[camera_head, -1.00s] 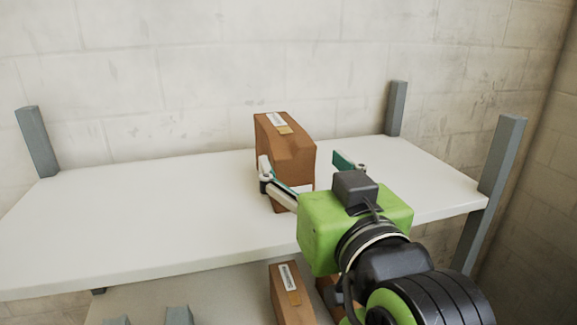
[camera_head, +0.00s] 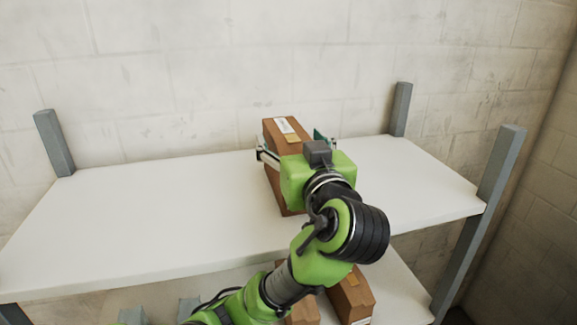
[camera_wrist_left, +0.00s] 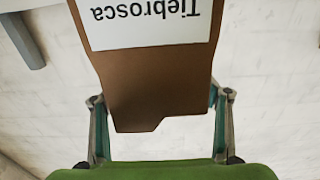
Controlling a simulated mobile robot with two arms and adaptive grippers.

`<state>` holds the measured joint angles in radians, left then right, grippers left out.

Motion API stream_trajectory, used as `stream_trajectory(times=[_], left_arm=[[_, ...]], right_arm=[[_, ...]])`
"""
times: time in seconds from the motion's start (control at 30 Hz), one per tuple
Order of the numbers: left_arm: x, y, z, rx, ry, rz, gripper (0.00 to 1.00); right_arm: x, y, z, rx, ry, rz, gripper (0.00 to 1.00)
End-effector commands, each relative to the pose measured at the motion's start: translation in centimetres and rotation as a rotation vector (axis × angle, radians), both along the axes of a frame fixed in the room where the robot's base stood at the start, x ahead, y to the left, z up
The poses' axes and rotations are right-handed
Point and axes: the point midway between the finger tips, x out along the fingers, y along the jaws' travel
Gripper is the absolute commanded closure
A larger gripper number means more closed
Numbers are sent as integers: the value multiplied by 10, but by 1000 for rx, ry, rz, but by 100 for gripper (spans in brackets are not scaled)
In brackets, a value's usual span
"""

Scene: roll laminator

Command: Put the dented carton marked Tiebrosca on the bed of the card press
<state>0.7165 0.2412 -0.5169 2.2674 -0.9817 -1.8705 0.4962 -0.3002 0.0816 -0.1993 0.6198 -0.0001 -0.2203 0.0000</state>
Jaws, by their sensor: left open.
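The brown carton (camera_head: 284,133) stands upright on the white shelf. In the left wrist view the carton (camera_wrist_left: 150,75) has a white label reading "Tiebrosca", upside down in the picture, and a notch in its lower edge there. My left gripper (camera_head: 295,147) is at the carton's near side, with its fingers on either side of it. In the left wrist view the gripper (camera_wrist_left: 161,97) is open around the carton, and I cannot tell whether the fingers touch it. The card press and my right gripper are not in view.
The white shelf (camera_head: 140,220) is bare to the left and right of the carton. Grey posts stand at its corners, including the right front post (camera_head: 496,175). More brown cartons (camera_head: 353,296) are on a lower level under my left arm. A block wall is behind.

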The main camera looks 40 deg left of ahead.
Motion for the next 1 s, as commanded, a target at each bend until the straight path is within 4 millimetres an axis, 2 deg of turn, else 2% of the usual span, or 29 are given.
stream_trajectory(times=[0.1,0.3,0.33,0.5,0.63,0.67,1.0], left_arm=[[5,7,0,-1,1,1,31],[5,7,-1,-1,0,-1,31],[5,7,-1,-1,0,-1,33],[5,7,-1,-1,0,0,77],[5,7,-1,-1,0,0,77],[5,7,-1,-1,0,0,81],[8,8,6,-1,0,0,82]], right_arm=[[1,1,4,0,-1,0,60],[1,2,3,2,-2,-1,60],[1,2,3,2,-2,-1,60],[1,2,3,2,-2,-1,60],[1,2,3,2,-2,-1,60],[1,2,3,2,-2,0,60],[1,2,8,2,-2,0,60]])
